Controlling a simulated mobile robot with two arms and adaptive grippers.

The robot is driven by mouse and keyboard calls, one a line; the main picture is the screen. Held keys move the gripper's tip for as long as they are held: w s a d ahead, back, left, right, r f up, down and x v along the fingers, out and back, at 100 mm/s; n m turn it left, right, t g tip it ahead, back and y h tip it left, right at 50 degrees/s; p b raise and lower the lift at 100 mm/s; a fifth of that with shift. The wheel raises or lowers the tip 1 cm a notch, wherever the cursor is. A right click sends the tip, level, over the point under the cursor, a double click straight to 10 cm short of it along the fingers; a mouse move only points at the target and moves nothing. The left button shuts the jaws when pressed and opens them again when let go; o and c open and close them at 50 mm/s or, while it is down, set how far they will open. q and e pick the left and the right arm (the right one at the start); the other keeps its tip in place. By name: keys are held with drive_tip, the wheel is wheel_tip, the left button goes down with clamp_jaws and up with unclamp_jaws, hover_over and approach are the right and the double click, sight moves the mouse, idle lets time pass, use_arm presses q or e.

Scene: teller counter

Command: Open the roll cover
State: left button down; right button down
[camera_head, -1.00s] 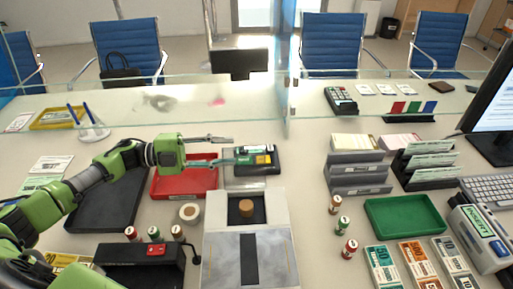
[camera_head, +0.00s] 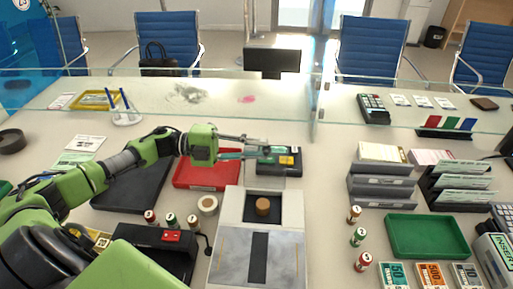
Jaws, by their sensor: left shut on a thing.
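A light grey machine (camera_head: 228,250) stands at the front centre, with a dark recess at its back that holds a brown roll (camera_head: 263,206). A clear panel, apparently the roll cover (camera_head: 266,181), stands raised at the back edge of the machine, so the recess is uncovered. My left gripper (camera_head: 262,149) reaches in from the left over the red tray, with its fingers shut on the upper part of the panel. The contact is small and hard to see against the black tray behind. My right gripper is out of view.
A red tray (camera_head: 190,182) and a dark mat (camera_head: 130,190) lie under my left arm. A black tray (camera_head: 295,169) is behind the panel. A tape roll (camera_head: 208,204), coin rolls and a black box (camera_head: 150,237) stand left of the machine; a green tray (camera_head: 435,252) is right.

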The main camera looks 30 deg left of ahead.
use_arm(q)
drive_tip(key=shift+s+d+r+m, duration=0.25)
drive_tip(key=shift+s+r+m, duration=0.1)
drive_tip(key=shift+r+m, duration=0.05)
drive_tip(key=shift+s+d+r, duration=0.25)
drive_tip(key=shift+s+r, duration=0.05)
drive_tip(key=shift+s, duration=0.15)
drive_tip(key=c, duration=1.9)
unclamp_jaws()
drive_tip(key=shift+w+f, duration=0.1)
drive_tip(key=shift+w, duration=0.05)
drive_tip(key=v, duration=1.2)
